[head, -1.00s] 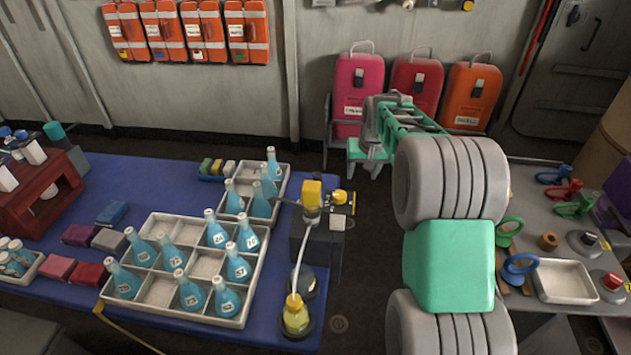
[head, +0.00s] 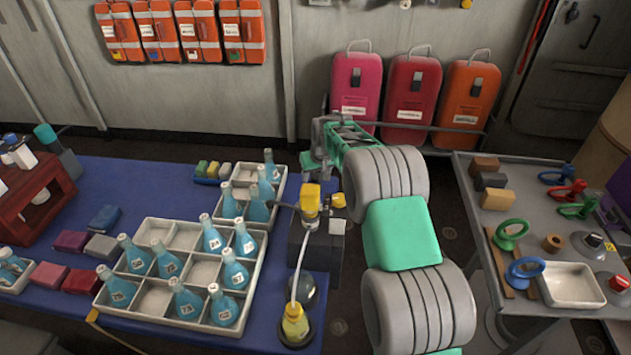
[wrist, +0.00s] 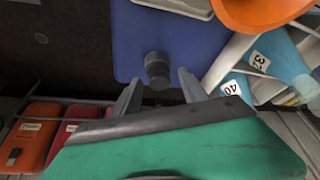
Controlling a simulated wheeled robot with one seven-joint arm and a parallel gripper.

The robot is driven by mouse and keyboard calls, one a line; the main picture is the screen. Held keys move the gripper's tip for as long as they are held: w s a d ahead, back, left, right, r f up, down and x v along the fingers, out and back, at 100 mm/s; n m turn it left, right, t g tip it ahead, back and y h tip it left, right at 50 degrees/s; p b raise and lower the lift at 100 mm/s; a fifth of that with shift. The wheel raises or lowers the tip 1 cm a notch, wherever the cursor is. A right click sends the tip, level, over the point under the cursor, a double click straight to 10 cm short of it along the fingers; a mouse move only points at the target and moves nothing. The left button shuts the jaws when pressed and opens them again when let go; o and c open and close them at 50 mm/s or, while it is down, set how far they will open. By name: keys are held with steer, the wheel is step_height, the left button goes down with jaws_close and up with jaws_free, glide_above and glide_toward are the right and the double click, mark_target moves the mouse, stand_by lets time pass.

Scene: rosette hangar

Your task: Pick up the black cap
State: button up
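A dark grey, stubby cylinder, which looks like the black cap (wrist: 157,68), stands near the edge of the blue table (wrist: 190,30) in the wrist view. My gripper (wrist: 158,88) is open, with one finger to each side of the cap in the picture. I cannot tell how far above it the fingers are, and nothing shows as held. In the head view my gripper (head: 313,168) is over the back right corner of the blue table (head: 150,185). I cannot make out the cap there.
A tray of blue bottles (head: 247,184) stands left of my gripper, close to it in the wrist view. A dark box with a yellow-topped device (head: 310,200) stands in front. An orange rounded thing (wrist: 262,8) shows in the wrist view. A grey cart (head: 545,235) is right; suitcases (head: 411,100) stand behind.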

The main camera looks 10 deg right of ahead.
jaws_close()
stand_by(0.3)
